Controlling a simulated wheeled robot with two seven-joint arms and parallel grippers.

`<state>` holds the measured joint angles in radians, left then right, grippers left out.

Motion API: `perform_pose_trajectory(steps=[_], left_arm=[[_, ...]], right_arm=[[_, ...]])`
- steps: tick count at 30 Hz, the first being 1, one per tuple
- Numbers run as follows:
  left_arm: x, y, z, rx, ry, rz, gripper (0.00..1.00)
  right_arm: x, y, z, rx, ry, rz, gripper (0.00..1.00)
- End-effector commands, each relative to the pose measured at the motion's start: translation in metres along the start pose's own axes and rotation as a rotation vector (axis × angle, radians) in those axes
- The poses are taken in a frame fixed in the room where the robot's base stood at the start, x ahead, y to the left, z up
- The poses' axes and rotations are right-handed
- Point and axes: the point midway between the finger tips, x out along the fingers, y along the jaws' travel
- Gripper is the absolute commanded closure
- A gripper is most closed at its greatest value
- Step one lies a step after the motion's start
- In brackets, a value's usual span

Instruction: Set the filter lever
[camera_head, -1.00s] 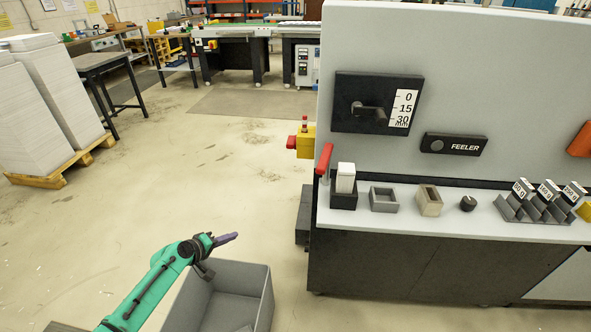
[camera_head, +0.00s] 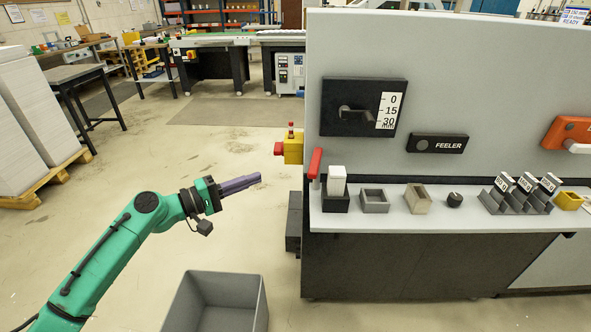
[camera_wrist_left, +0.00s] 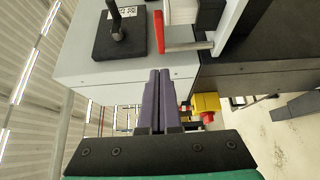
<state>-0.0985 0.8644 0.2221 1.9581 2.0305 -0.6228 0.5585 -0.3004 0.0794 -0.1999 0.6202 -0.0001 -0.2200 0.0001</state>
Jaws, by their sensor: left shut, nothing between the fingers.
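No lever here carries a readable filter label, so I cannot tell which one it is. A dark lever (camera_head: 354,112) sits on a black panel (camera_head: 332,90) with a 0-15-30 mm scale; the panel also shows in the left wrist view (camera_wrist_left: 103,45). A red handle (camera_head: 316,164) stands at the machine's left end, and also shows in the left wrist view (camera_wrist_left: 159,32). An orange panel (camera_head: 567,128) with a pale handle (camera_head: 579,147) is at the far right. My left gripper (camera_head: 259,178) is shut and empty, left of the machine, touching nothing. My right gripper is out of view.
A yellow box with red buttons (camera_head: 293,149) juts from the machine's left side. A ledge (camera_head: 395,219) holds small holders, a knob (camera_head: 454,200) and labelled blocks. A grey bin (camera_head: 228,276) stands below my left arm.

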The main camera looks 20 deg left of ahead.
Motion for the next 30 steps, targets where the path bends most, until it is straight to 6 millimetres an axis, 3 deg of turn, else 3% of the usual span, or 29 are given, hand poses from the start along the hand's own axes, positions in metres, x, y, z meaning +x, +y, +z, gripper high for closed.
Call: perform_pose_trajectory(steps=[12,18,30], left_arm=[[0.090,0.007,0.001,0.002,0.000,0.001,1.00],[0.110,0.004,0.023,0.002,0.002,-0.002,1.00],[0.114,-0.001,0.028,0.003,0.002,-0.002,1.00]], right_arm=[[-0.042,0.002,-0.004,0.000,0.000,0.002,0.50],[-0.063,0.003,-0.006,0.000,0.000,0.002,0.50],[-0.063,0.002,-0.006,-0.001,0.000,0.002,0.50]])
